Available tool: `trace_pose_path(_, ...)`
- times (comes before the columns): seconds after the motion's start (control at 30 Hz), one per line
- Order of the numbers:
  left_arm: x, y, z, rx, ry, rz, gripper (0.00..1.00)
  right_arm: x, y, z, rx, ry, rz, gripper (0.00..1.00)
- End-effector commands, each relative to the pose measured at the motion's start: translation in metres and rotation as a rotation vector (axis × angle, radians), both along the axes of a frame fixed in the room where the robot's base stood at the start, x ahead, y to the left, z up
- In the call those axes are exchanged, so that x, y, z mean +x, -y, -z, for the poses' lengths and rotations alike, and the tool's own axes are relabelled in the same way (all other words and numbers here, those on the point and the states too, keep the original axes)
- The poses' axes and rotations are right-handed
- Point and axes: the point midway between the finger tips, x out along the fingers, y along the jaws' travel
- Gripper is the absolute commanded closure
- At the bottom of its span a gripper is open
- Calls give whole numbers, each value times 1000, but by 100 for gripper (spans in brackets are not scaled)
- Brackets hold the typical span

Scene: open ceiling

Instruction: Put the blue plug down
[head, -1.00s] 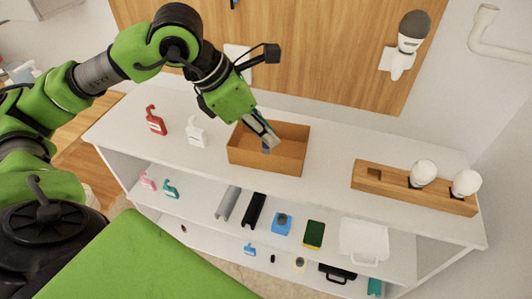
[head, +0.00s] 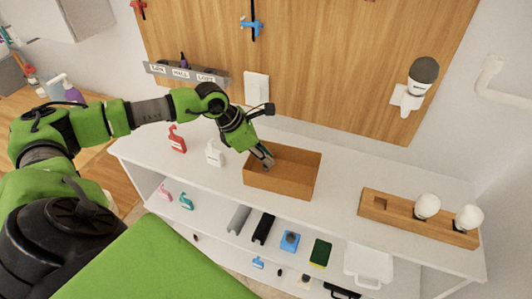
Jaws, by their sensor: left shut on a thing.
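My left gripper (head: 267,162) reaches over the left wall of the open brown box (head: 283,183) on the white shelf top. Its fingers point down into the left part of the box. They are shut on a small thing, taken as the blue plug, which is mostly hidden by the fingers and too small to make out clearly. I cannot tell whether it touches the box floor. The rest of the box looks empty. My right gripper is not in view.
A red padlock-shaped tag (head: 177,140) and a white one (head: 214,155) stand left of the box. A wooden holder (head: 400,219) with two white bulbs (head: 427,206) is at right. The shelf top (head: 338,186) between is clear. A wooden panel (head: 330,60) rises behind.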

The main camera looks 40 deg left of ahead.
Motion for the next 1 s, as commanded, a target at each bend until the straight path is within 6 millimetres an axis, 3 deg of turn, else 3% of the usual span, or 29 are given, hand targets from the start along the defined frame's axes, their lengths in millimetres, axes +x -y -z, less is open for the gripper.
trace_pose_path(0.07,0,0,4,0,-2,0,99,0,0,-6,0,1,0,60)
trace_pose_path(0.47,0,0,12,-1,1,0,99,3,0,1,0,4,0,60)
trace_pose_path(0.5,0,0,10,0,1,0,77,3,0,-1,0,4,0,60)
trace_pose_path(0.53,0,0,9,0,1,0,70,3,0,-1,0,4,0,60)
trace_pose_path(1.0,-1,-2,3,1,3,-1,70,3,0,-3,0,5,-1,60)
